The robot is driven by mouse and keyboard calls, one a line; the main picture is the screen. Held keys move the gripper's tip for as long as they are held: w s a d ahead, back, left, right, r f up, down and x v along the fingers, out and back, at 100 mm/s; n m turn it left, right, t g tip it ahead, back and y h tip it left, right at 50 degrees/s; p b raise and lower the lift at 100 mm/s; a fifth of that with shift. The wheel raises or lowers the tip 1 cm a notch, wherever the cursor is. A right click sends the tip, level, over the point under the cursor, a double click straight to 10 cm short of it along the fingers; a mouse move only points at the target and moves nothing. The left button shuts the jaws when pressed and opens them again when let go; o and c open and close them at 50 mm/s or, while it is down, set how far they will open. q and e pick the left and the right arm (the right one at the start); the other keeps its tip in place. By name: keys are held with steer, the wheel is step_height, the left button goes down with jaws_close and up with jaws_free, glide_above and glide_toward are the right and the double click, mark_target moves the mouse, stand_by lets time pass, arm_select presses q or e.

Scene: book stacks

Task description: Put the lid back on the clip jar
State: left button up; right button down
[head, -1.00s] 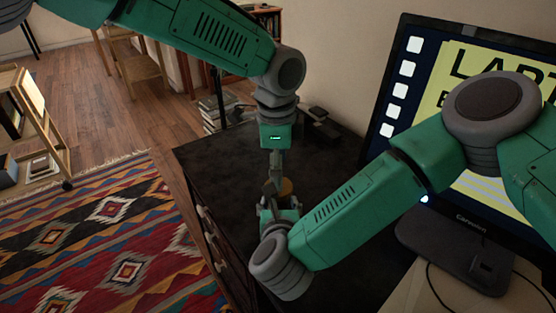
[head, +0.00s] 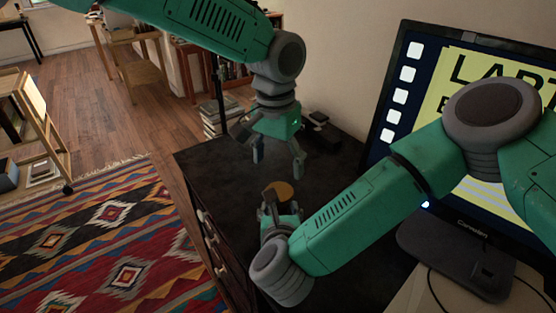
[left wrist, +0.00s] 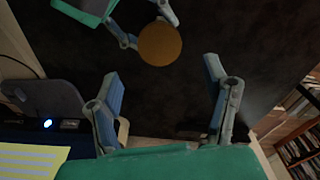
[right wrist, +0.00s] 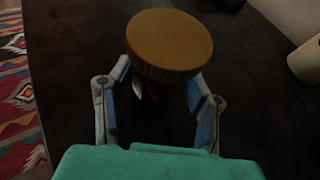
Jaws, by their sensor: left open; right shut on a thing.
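The round brown-orange lid (right wrist: 169,42) sits above my right gripper's fingers in the right wrist view. It also shows from above in the head view (head: 284,190) and in the left wrist view (left wrist: 160,44). Small dark red and pale bits, perhaps the clip jar (right wrist: 180,91) and its clips, show just under the lid. The jar body is mostly hidden, so I cannot tell how squarely the lid sits. My right gripper (head: 281,209) is shut on the jar, below the lid. My left gripper (head: 279,163) is open and empty, above and apart from the lid.
The dark cabinet top (head: 225,165) is clear around the grippers. A monitor (head: 470,140) stands at the right, close to my right arm. Small dark objects (head: 322,128) lie at the back of the cabinet. A book stack (head: 220,115) stands behind it.

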mark_target(279, 191)
arm_select(q)
steer(key=shift+w+d+f, duration=0.1)
steer(key=shift+d+f, duration=0.05)
steer(key=shift+f, duration=3.85)
steer(key=c, duration=1.2)
steer(key=o, duration=1.3)
steer(key=shift+o, duration=0.2)
steer(key=shift+r, duration=0.1)
step_height(279, 191, up, 12)
steer(key=shift+a, duration=0.2)
